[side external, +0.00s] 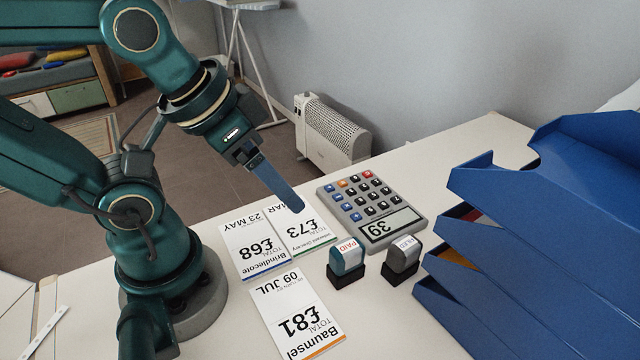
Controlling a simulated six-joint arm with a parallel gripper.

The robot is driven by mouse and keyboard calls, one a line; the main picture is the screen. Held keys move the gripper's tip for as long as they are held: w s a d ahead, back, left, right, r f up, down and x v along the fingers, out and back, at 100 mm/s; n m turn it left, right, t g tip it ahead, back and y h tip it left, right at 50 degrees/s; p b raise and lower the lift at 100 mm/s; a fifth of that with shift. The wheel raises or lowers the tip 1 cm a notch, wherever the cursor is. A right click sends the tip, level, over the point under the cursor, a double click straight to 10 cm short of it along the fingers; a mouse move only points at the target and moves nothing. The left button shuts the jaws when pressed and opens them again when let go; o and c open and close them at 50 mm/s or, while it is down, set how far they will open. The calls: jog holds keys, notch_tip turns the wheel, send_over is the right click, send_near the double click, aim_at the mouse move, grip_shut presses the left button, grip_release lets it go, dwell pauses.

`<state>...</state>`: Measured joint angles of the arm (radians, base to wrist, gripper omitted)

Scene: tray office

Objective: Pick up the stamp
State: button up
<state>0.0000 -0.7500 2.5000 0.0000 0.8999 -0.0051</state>
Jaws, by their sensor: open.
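Two stamps stand upright on the white table in the side external view. One is a teal stamp (347,256) with a white label reading PAID and a black base. The other is a grey stamp (403,256) with a white label, just to its right, also on a black base. A small gap separates them. My gripper (290,203) hangs in the air up and left of both stamps, over the paper slips. It is open and holds nothing. Only one blue finger shows clearly; the other is hidden behind it from this side.
A calculator (371,210) lies behind the stamps. Paper slips (297,312) lie to their left. A blue stacked letter tray (560,220) rises close on the right. Bare table (400,325) lies in front of the stamps.

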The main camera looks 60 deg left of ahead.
jog(key=w+r, duration=0.1)
jog(key=w, duration=0.2)
jog(key=g, duration=0.4)
send_over(347, 247)
jog(key=w+a, duration=0.1)
notch_tip(347, 247, down, 7)
jog(key=shift+r, duration=0.1)
jog(key=f, duration=0.1)
jog(key=f+g, duration=0.1)
jog(key=d+f, duration=0.1)
jog(key=shift+s+f, duration=0.2)
jog(key=shift+s, duration=0.05)
jog(key=shift+s+f+g, duration=0.2)
jog(key=shift+f+g, duration=0.1)
jog(key=shift+f, duration=2.5)
grip_shut()
